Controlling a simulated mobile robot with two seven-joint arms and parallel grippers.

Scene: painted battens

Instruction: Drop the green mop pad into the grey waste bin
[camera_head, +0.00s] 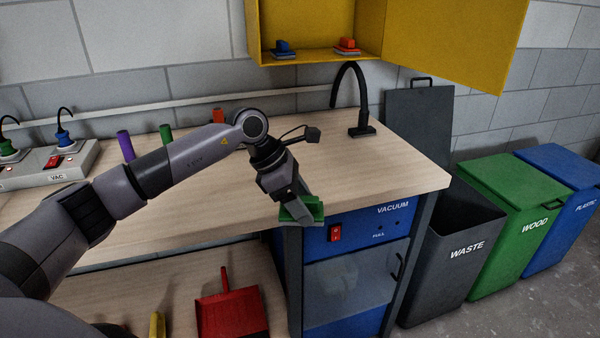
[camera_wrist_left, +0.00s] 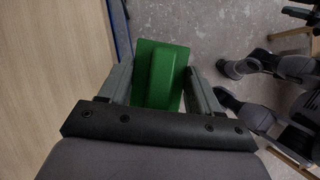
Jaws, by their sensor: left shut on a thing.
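My left gripper (camera_head: 297,211) is shut on the green mop pad (camera_head: 312,208) and holds it by the front edge of the bench, near the blue vacuum unit. In the left wrist view the green mop pad (camera_wrist_left: 160,72) sits between the two fingers of my left gripper (camera_wrist_left: 160,85), with floor behind it. The grey waste bin (camera_head: 447,262), marked WASTE, stands on the floor at the right with its top open. The pad is apart from the bin, to its left. My right gripper does not show in the head view.
A wooden bench (camera_head: 390,170) lies under my arm. The blue vacuum unit (camera_head: 360,228) stands between pad and bin. A green WOOD bin (camera_head: 515,215) and blue PLASTIC bin (camera_head: 565,200) have closed lids. A black curved lamp (camera_head: 360,100) stands at the bench's back.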

